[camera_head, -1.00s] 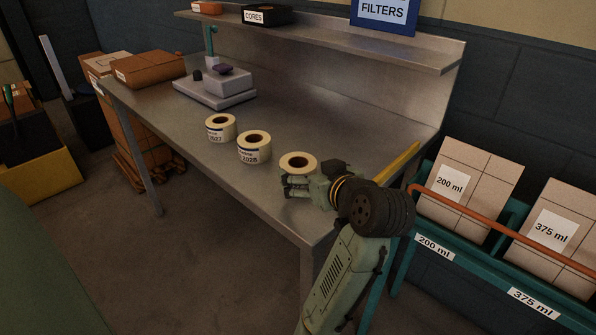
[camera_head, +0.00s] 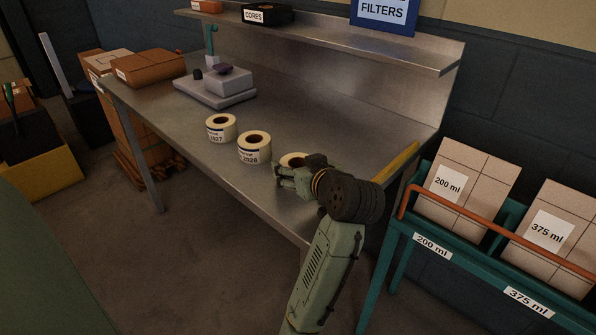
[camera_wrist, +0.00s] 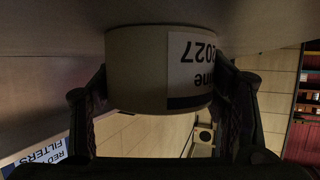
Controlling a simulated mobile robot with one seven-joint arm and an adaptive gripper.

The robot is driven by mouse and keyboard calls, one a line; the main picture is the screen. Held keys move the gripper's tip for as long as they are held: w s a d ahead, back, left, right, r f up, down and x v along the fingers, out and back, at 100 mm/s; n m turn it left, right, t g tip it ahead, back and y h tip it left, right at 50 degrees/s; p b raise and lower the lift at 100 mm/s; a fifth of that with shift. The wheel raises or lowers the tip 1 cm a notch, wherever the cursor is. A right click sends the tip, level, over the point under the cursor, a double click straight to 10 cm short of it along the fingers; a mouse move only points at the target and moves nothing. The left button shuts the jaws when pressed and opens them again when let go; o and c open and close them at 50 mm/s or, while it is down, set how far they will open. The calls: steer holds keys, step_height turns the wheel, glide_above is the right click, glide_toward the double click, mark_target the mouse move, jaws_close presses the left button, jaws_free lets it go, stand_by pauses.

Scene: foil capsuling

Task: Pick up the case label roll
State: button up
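Three cream label rolls stand in a row along the front of the steel table. The left roll (camera_head: 221,128) is marked 2027 and the middle roll (camera_head: 254,147) 2028. The right roll (camera_head: 292,160) is mostly hidden by my gripper (camera_head: 281,178), so its label cannot be read there. In the wrist view one cream roll (camera_wrist: 140,70) fills the space between the fingers of my gripper (camera_wrist: 162,95). Its label appears upside down and reads about "ine 2027". The fingers are spread on either side of it, and I see no clear grip.
A grey scale-like device (camera_head: 222,86) and cardboard boxes (camera_head: 150,69) stand farther left on the table (camera_head: 335,115). A shelf (camera_head: 330,38) overhangs the back. A teal rack (camera_head: 440,255) with 200 ml and 375 ml boxes stands at right.

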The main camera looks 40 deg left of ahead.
steer(key=c, duration=0.8)
steer(key=shift+r, duration=0.2)
